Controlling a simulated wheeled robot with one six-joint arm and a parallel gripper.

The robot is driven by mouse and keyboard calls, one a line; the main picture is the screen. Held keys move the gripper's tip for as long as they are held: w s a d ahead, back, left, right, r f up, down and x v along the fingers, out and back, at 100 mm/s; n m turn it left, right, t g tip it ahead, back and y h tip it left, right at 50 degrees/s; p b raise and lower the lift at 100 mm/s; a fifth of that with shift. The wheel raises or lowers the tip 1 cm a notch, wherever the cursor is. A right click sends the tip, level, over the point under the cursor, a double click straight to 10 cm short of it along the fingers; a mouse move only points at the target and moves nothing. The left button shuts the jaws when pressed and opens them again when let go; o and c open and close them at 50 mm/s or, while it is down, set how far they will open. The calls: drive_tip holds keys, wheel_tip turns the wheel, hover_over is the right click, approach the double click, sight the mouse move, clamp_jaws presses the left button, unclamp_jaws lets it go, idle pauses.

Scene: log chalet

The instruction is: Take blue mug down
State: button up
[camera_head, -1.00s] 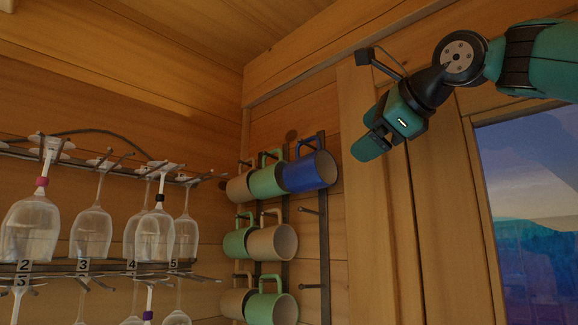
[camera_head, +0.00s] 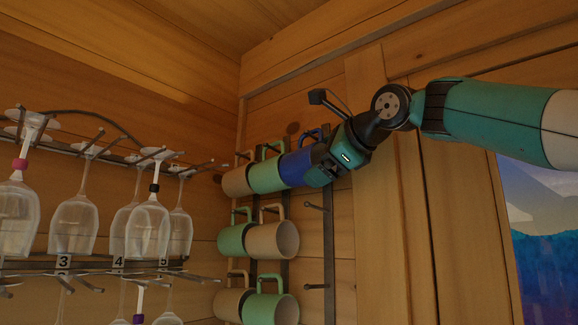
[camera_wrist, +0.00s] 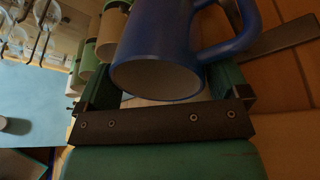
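The blue mug (camera_head: 296,168) hangs in the top row of the wall rack, at the right end of that row, with its handle up. My gripper (camera_head: 319,172) is at the mug's right side and hides part of it. In the wrist view the blue mug (camera_wrist: 165,45) fills the upper middle, its open rim towards the camera and its handle to the right. The green fingers of my gripper (camera_wrist: 165,88) stand apart on either side of the mug, with small gaps at the rim. The fingertips are hidden.
A green mug (camera_head: 268,176) hangs close left of the blue one, with a tan mug (camera_head: 237,181) beyond. More mugs hang below, beside bare pegs (camera_head: 316,207). Stemmed glasses (camera_head: 150,225) hang on a rack at left. A wooden post (camera_head: 378,200) stands at right.

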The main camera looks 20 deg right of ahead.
drive_tip(key=shift+s+d+r, duration=0.1)
drive_tip(key=shift+s+d, duration=0.1)
drive_tip(key=shift+d, duration=0.25)
drive_tip(key=shift+s+d+r, duration=0.1)
drive_tip(key=shift+s+d, duration=0.05)
drive_tip(key=shift+d, duration=0.25)
drive_tip(key=shift+w+d+f, duration=0.1)
drive_tip(key=shift+w+d, duration=0.05)
drive_tip(key=shift+c, duration=0.6)
drive_tip(key=shift+w+a, duration=0.1)
drive_tip(key=shift+a, duration=0.15)
drive_tip(key=c, duration=0.4)
drive_tip(key=shift+d, duration=0.2)
drive_tip(key=shift+c, duration=0.9)
drive_tip(key=shift+a, duration=0.1)
drive_tip(key=shift+r, duration=0.5)
drive_tip(key=shift+r, duration=0.3)
